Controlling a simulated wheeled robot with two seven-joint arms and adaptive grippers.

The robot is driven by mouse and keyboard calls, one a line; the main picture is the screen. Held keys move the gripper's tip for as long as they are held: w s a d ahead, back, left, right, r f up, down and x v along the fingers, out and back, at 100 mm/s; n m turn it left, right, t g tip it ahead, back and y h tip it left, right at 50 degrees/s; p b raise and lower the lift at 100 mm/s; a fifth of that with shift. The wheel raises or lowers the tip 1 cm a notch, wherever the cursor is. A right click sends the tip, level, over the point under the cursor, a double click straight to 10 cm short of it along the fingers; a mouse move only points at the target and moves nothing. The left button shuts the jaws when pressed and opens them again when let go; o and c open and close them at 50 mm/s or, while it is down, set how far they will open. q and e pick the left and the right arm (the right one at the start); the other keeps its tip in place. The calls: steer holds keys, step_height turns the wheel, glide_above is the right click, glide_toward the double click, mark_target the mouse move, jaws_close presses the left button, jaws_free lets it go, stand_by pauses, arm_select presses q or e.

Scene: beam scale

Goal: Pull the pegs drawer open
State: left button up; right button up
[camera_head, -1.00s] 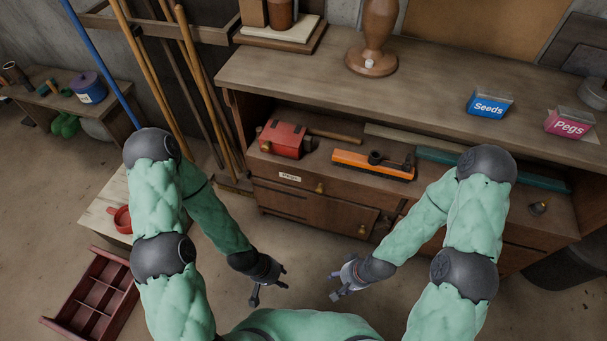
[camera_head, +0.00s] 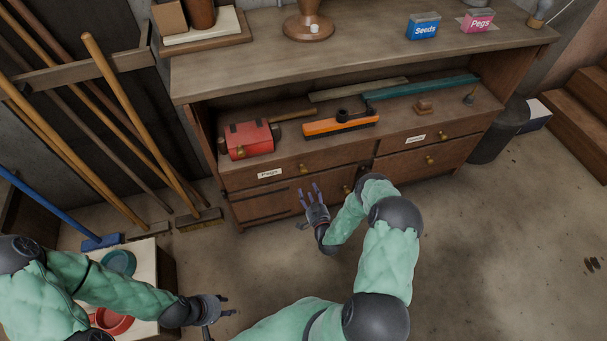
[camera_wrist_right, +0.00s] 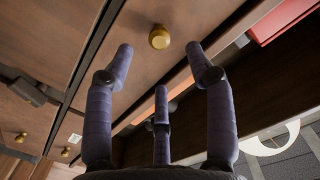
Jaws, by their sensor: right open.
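The drawer labelled "Pegs" (camera_head: 240,181) is in the upper left of the wooden workbench's front and looks closed. Its small brass knob (camera_head: 300,166) is right of the label. My right gripper (camera_head: 311,190) is open and empty, in front of the drawer fronts just below that knob, fingers pointing at the bench. In the right wrist view a brass knob (camera_wrist_right: 159,37), apparently the same one, is beyond the spread fingertips of the gripper (camera_wrist_right: 160,70), not visibly touched. My left gripper (camera_head: 228,305) is open and empty at the lower left, away from the bench.
Long-handled brooms (camera_head: 140,120) lean at the left. The floor before the bench is clear.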

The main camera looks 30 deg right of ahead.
mark_target(305, 173)
steer(key=shift+t, duration=0.3)
steer(key=b+x, duration=0.1)
steer(key=x, duration=0.2)
steer(key=b+x, duration=0.1)
steer(key=x, duration=0.3)
steer(key=d+b+x, duration=0.1)
steer(key=x, duration=0.2)
steer(key=shift+w+d+r+b, duration=0.15)
steer(key=shift+w+b, duration=0.05)
steer(key=shift+b, duration=0.2)
jaws_close()
steer(key=shift+s, duration=0.1)
